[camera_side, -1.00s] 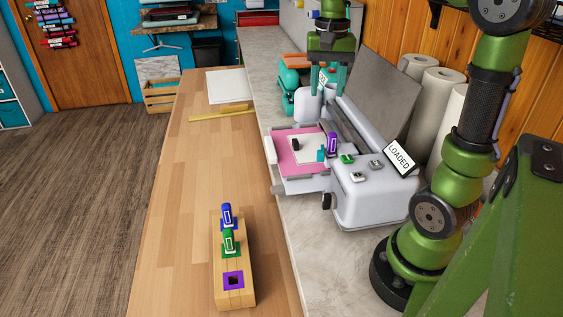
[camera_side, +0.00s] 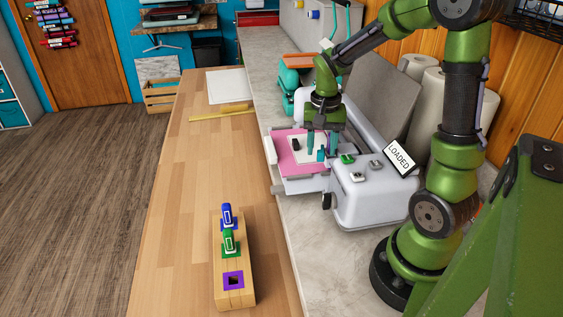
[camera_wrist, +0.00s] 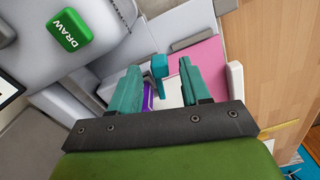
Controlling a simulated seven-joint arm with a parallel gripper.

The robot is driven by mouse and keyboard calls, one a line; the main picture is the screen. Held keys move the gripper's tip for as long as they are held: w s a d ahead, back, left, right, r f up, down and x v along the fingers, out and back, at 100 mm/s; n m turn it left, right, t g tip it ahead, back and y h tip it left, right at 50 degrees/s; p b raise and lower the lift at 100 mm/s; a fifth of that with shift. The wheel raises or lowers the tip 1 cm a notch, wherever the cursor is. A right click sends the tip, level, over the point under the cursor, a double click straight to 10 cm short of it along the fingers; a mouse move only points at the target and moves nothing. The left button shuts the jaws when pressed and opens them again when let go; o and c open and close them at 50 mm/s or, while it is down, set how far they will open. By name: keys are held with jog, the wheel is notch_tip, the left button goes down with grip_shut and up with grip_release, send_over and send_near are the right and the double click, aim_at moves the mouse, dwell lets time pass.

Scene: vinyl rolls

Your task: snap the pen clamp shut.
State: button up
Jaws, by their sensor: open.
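The pen clamp's teal lever (camera_wrist: 159,68) shows in the wrist view, standing up between and just beyond my fingertips. In the side view it is a small teal piece (camera_side: 320,156) at the cutting machine's carriage. A purple pen (camera_wrist: 148,97) sits beside it, partly covered by my left finger; in the side view my gripper mostly hides it. My gripper (camera_side: 322,146) points down over the clamp, its teal fingers apart, one on either side of the lever. I cannot tell whether a finger touches it. The white cutting machine (camera_side: 373,203) carries a "LOADED" sign.
A pink mat (camera_side: 288,158) with a white sheet lies in the machine's front. A green DRAW button (camera_wrist: 66,32) and grey buttons sit on its top. A wooden pen block (camera_side: 241,280) holds blue and green pens and has one empty purple-edged slot. White rolls stand behind.

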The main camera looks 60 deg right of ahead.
jog(key=shift+f, duration=0.4)
jog(key=shift+c, duration=0.3)
grip_shut()
jog(key=shift+s+d+n, duration=0.2)
jog(key=shift+s+n, duration=0.15)
jog(key=shift+n, duration=0.4)
jog(key=shift+s+d+n, duration=0.15)
jog(key=shift+s+n, duration=0.15)
jog(key=shift+n, duration=0.45)
jog(key=shift+o, duration=0.3)
grip_release()
notch_tip(320, 180, up, 17)
